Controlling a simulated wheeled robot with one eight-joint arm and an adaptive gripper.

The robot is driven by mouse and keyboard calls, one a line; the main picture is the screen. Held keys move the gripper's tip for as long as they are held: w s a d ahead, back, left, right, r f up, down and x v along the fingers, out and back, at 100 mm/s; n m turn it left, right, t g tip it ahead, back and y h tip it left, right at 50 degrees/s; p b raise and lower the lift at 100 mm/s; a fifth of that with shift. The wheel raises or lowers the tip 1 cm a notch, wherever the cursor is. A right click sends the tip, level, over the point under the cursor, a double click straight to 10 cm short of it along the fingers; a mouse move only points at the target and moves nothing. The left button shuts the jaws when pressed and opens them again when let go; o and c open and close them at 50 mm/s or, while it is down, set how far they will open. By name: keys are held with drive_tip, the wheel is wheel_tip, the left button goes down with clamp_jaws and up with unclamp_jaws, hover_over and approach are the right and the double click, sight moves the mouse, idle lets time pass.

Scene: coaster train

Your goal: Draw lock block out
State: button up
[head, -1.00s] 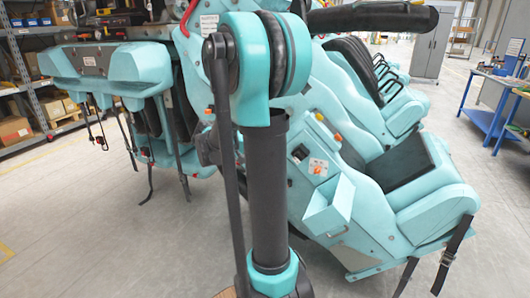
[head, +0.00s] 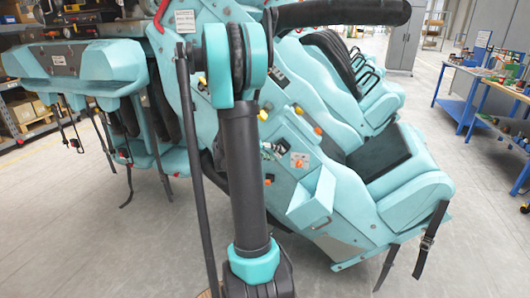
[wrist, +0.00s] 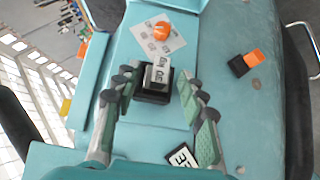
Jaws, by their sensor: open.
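The lock block is a light grey piece with dark lettering (wrist: 157,75), standing in a black square holder (wrist: 152,95) on the teal train side in the wrist view. It looks slightly tilted. My gripper (wrist: 158,84) is open, with one finger on each side of the block and holder. Gaps show between the fingers and the block, so nothing is gripped. In the head view my arm stands in front of the train (head: 335,195), and I cannot make out the fingers or the block there.
An orange knob (wrist: 161,31) on a white label sits beyond the block. A black-and-orange switch (wrist: 244,63) is at right, and a black lettered plate (wrist: 181,155) lies near the right finger. A teal open box (head: 311,198) juts from the train. A blue workbench (head: 484,92) stands far right.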

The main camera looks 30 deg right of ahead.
drive_tip(key=shift+x, duration=1.05)
drive_tip(key=shift+c, duration=0.6)
clamp_jaws()
